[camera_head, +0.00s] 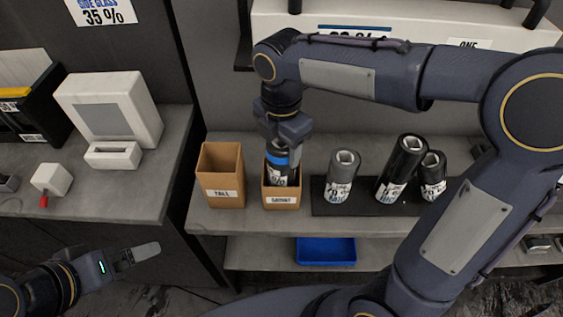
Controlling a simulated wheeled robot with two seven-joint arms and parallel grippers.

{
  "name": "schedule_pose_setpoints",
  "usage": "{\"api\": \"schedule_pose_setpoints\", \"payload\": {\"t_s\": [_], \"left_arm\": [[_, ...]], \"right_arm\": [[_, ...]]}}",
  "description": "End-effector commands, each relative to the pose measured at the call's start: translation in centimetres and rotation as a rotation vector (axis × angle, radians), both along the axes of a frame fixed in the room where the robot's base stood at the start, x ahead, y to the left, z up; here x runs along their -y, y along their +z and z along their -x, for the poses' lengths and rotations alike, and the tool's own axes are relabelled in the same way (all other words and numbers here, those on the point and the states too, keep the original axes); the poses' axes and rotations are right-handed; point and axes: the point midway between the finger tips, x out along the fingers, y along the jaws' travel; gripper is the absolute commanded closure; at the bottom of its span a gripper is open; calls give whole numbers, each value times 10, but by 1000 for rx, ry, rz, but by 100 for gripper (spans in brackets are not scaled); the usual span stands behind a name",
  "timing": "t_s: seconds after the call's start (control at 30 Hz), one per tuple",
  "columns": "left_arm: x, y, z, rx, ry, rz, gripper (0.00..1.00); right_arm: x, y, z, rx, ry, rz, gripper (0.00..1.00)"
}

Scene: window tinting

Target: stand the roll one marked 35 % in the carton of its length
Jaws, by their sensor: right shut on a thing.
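My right gripper (281,140) is shut on a dark roll with a blue band (278,160). The roll is upright, with its lower part inside the smaller brown carton (282,199), whose label is hard to read but looks like SHORT. A percent sign shows on the roll's label, but its number is not clear. Whether the roll touches the carton floor is hidden. To the left stands an open, taller carton marked TALL (221,192). My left gripper (146,252) is at the lower left, away from the cartons; its jaw opening cannot be made out.
A grey roll (342,180) and two black rolls, a larger one (402,165) and a smaller one (432,180), stand on a dark mat (322,204) right of the cartons. A blue bin (326,251) is on the shelf below. A grey counter (150,190) lies left.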

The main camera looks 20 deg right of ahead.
Motion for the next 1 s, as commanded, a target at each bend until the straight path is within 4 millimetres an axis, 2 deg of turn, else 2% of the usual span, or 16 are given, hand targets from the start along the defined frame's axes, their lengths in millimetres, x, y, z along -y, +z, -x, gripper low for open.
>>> {"api": "schedule_pose_setpoints", "payload": {"t_s": [0.17, 0.4, 0.83, 0.87, 1.0], "left_arm": [[0, -1, 0, 0, 0, 0, 0], [0, -3, 0, 0, 0, 0, 0], [0, -6, 0, 0, 0, 0, 0], [0, -5, 0, 0, 0, 0, 0], [0, -5, 0, 0, 0, 0, 0]], "right_arm": [[0, -15, 0, 0, -1, 0, 92], [0, -49, 0, 0, -1, 1, 92], [0, -56, 0, 2, -1, -1, 92], [0, -56, 0, 1, -1, 0, 42], [0, -55, 0, 1, -1, 0, 24]]}}
